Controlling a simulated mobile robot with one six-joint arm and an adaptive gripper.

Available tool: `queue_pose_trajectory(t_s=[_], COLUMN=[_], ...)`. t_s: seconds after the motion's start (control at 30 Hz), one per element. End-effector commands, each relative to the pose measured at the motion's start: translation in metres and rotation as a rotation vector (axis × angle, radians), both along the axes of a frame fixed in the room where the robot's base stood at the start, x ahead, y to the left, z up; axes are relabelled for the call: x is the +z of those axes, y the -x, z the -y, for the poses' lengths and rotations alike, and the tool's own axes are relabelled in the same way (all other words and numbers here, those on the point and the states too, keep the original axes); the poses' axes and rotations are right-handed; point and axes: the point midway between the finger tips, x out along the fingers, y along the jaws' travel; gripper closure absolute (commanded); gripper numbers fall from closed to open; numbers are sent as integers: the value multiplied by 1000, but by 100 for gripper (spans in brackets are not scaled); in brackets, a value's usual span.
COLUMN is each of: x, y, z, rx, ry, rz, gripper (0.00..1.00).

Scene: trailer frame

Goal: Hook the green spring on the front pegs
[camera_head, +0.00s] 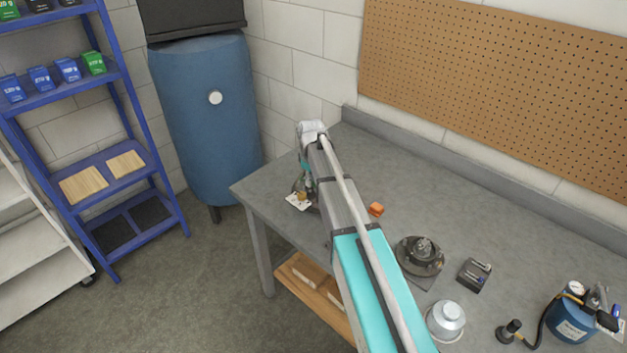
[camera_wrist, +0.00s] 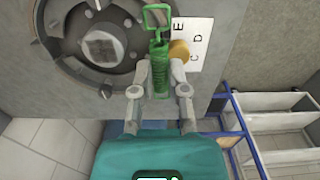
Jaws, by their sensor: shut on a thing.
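The green spring (camera_wrist: 159,70) stands out in the wrist view, with a square green loop (camera_wrist: 157,17) at its far end. My gripper (camera_wrist: 159,82) is shut on it, with a pale finger on each side. The spring lies along the right side of a dark round plate (camera_wrist: 62,62) with a grey square centre. Small light pegs show on this plate, one near its lower edge (camera_wrist: 106,91). I cannot tell whether the loop touches any peg. In the head view my gripper (camera_head: 305,185) is at the bench's left end, mostly hidden by my arm.
A white lettered card (camera_wrist: 197,38) and a brass-coloured round piece (camera_wrist: 180,52) lie beside the spring. On the bench (camera_head: 400,165) are an orange block (camera_head: 376,209), another round hub (camera_head: 420,254), a silver canister (camera_head: 446,318) and a blue tank (camera_head: 572,322). The back middle is clear.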

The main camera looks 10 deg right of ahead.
Motion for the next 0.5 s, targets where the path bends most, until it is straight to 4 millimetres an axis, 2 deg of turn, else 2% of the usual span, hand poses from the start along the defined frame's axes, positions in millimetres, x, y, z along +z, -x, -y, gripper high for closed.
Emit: queue_pose_trajectory(t_s=[0.03,0.13,0.27,0.5], x=[-6,-9,-10,-9], y=[-17,-30,-36,-35], z=[2,4,6,5], rx=[-10,-24,-32,-32], ry=[0,0,0,0], rz=[0,0,0,0], gripper=[100,100,100,100])
